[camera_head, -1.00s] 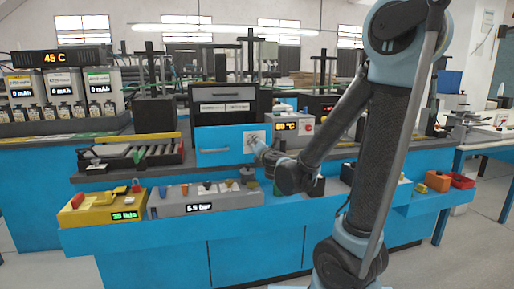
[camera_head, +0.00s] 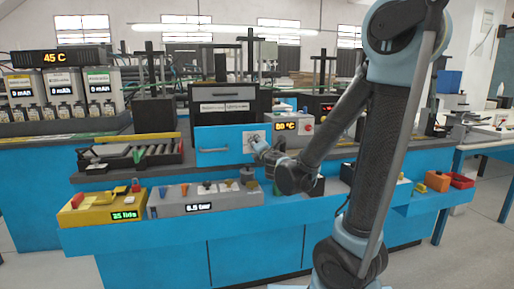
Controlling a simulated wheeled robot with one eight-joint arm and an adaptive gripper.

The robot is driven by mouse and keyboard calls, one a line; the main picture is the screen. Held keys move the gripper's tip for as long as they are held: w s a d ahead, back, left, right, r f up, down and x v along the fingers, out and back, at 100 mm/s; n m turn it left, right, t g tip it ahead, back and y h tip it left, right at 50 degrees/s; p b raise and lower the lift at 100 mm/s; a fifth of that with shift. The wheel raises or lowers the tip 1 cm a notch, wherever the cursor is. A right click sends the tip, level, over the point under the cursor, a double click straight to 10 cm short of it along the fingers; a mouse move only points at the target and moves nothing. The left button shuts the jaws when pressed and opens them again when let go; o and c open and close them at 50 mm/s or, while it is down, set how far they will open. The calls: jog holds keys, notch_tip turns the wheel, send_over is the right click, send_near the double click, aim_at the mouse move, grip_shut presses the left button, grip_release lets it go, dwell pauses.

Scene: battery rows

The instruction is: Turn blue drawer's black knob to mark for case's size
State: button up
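The blue drawer (camera_head: 219,147) is set in a dark cabinet on the bench, left of centre. A pale square plate (camera_head: 247,138) is on the right part of its front. The black knob on that plate is mostly hidden behind my gripper. My gripper (camera_head: 257,145) is at the plate, coming in from the right, and appears to be at the knob. Its fingers are too small and covered to tell open from shut. The mark and the case are too small to make out.
A grey box reading 80 °C (camera_head: 287,126) stands just right of the drawer. Below are a grey panel with small knobs (camera_head: 200,209) and a yellow box (camera_head: 100,208). A black tray of cylinders (camera_head: 130,158) lies left.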

jog(key=o, duration=1.1)
jog(key=shift+d, duration=0.15)
jog(key=shift+c, duration=0.2)
jog(key=shift+s, duration=0.1)
jog(key=v, duration=1.1)
jog(key=shift+s, duration=0.25)
jog(key=shift+d, duration=0.15)
